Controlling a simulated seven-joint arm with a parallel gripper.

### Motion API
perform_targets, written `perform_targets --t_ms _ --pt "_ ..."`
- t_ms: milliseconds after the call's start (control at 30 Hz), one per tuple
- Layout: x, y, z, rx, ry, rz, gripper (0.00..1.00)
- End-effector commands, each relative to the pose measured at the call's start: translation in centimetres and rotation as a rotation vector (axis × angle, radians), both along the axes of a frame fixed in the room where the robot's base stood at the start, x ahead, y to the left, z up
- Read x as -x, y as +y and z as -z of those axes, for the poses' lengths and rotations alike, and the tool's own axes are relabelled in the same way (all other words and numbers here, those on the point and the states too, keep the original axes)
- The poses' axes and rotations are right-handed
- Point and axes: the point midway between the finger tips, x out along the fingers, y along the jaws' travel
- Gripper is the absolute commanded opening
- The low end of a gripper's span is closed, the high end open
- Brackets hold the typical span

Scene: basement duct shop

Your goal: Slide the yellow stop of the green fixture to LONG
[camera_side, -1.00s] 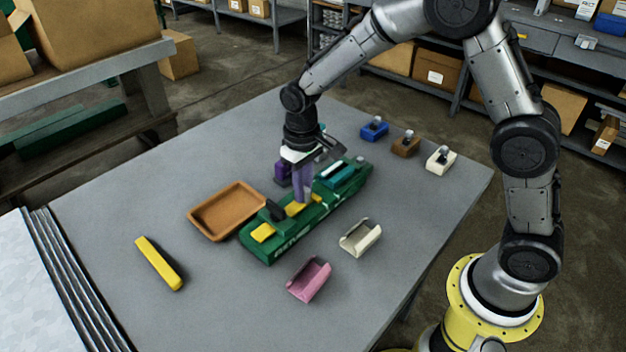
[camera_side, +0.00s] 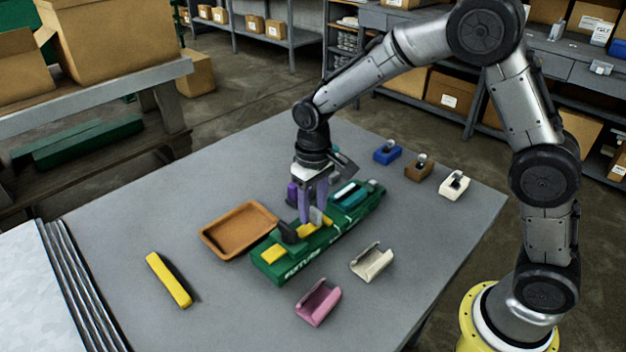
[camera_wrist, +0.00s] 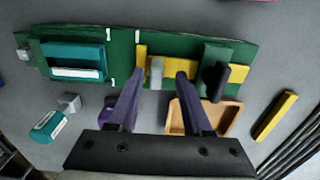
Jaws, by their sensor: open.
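The green fixture (camera_side: 345,224) lies on the grey table, and it also runs across the top of the wrist view (camera_wrist: 124,58). Yellow parts show along its channel. A yellow strip with a grey upright tab (camera_wrist: 156,72) lies between my fingers; this looks like the stop. A dark block with a black knob (camera_wrist: 216,82) stands to its right, with more yellow (camera_wrist: 237,77) beyond. My gripper (camera_wrist: 160,78) is open, purple fingers pointing down astride the tab. It also shows above the fixture in the side view (camera_side: 313,212). Contact with the tab is unclear, and the LONG mark is not readable.
An orange tray (camera_side: 212,238) lies beside the fixture. A yellow bar (camera_side: 168,280), pink channel piece (camera_side: 318,304) and cream channel piece (camera_side: 371,262) lie around it. Blue (camera_side: 387,152), brown (camera_side: 418,170) and white (camera_side: 454,186) blocks stand at the back right.

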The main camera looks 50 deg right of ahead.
Motion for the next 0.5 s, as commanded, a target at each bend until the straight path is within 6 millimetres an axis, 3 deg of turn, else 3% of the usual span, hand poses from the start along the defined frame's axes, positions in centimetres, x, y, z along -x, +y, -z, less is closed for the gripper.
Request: perform_targets --t_ms 500 --pt "-0.1 0.1 -10.4 -0.002 -0.007 0.0 0.5"
